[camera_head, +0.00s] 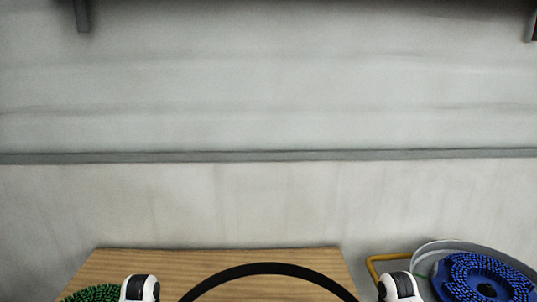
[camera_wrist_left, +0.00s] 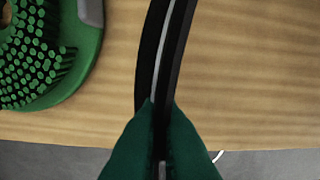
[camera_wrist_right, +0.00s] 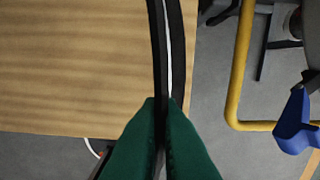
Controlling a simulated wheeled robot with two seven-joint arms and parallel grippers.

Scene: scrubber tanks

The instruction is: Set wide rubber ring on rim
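The wide rubber ring (camera_head: 268,268) is a large black band, and its far arc curves above the wooden table in the head view; its near part is out of frame. My left gripper (camera_wrist_left: 160,108) is shut on the ring's left side (camera_wrist_left: 157,50) in the left wrist view. My right gripper (camera_wrist_right: 163,106) is shut on the ring's right side (camera_wrist_right: 167,45) in the right wrist view. A light strip runs along the band in both wrist views. I cannot identify the rim for certain; a round grey tank edge (camera_head: 450,245) shows at the lower right.
A wooden table (camera_head: 130,262) lies below the ring. A green bristled brush (camera_wrist_left: 40,55) is on its left. A blue bristled brush (camera_head: 470,270) sits by the grey round edge at right. A yellow tube frame (camera_wrist_right: 238,70) stands beside the table. A plain wall (camera_head: 270,200) is behind.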

